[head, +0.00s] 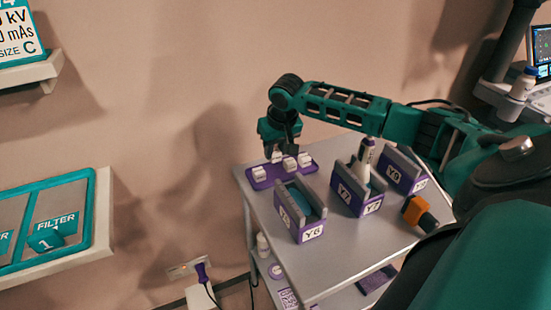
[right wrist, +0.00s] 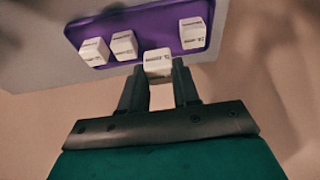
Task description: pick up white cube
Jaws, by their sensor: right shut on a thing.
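My right gripper (head: 279,150) is at the far left of the cart, over the purple tray (head: 284,178). In the right wrist view its fingers (right wrist: 159,82) are shut on a white cube (right wrist: 157,63) with a printed label. The held cube (head: 276,156) is partly hidden in the head view. Whether it is clear of the tray cannot be told. Other white cubes sit on the tray: two to the left (right wrist: 94,50) (right wrist: 124,45) and one to the right (right wrist: 193,32) in the right wrist view. My left gripper is not in view.
Purple bins labelled Y8 (head: 312,232), Y7 (head: 347,198) and Y9 (head: 393,176) stand on the grey cart (head: 330,258), near the tray. A white bottle-like item (head: 363,160) stands at Y7. An orange and black object (head: 419,213) lies to the right. The wall is close behind.

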